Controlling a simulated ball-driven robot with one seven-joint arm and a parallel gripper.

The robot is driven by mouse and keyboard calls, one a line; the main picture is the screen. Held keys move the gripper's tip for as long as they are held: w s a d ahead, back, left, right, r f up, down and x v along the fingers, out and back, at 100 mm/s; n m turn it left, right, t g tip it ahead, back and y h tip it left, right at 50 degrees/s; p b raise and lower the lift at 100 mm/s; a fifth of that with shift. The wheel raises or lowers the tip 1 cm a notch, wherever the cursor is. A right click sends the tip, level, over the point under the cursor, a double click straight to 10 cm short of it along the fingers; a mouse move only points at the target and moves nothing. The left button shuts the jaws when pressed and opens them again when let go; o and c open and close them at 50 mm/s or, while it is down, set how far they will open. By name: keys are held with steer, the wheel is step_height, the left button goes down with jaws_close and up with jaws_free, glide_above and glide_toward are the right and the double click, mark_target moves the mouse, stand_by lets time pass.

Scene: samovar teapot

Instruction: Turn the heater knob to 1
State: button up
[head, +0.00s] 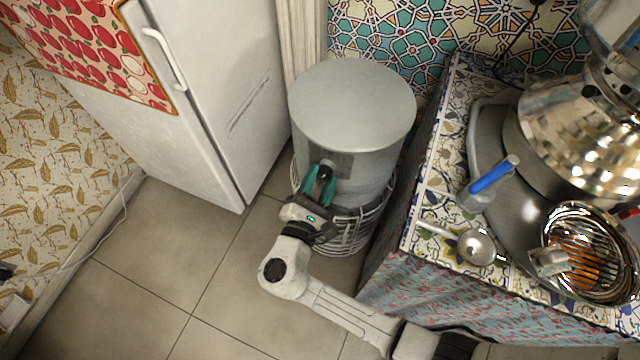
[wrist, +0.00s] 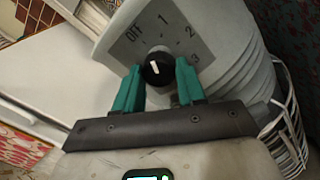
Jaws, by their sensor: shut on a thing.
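The heater (head: 355,100) is a grey cylinder with a flat top in the head view. Its black heater knob (wrist: 157,69) sits on a grey dial plate (wrist: 178,30) marked OFF, 1, 2 and 3 in the wrist view. The knob's white mark points up and slightly left, seemingly between OFF and 1. My gripper (head: 320,182) reaches the knob from the front, its two teal fingers on either side of it. In the wrist view my gripper (wrist: 159,72) is shut on the knob, and the fingers partly cover its sides.
A wire rack (head: 345,235) surrounds the heater's lower part. A white fridge (head: 215,80) stands to the left.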

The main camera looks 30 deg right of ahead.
steer(key=shift+f+m+b, duration=0.1)
steer(key=shift+m+b, duration=1.35)
steer(key=shift+m, duration=0.55)
steer(key=o, duration=1.1)
steer(key=shift+c, duration=0.2)
steer(key=shift+a, duration=0.1)
steer(key=v, duration=1)
steer(key=shift+a, duration=0.35)
steer(key=shift+s, duration=0.15)
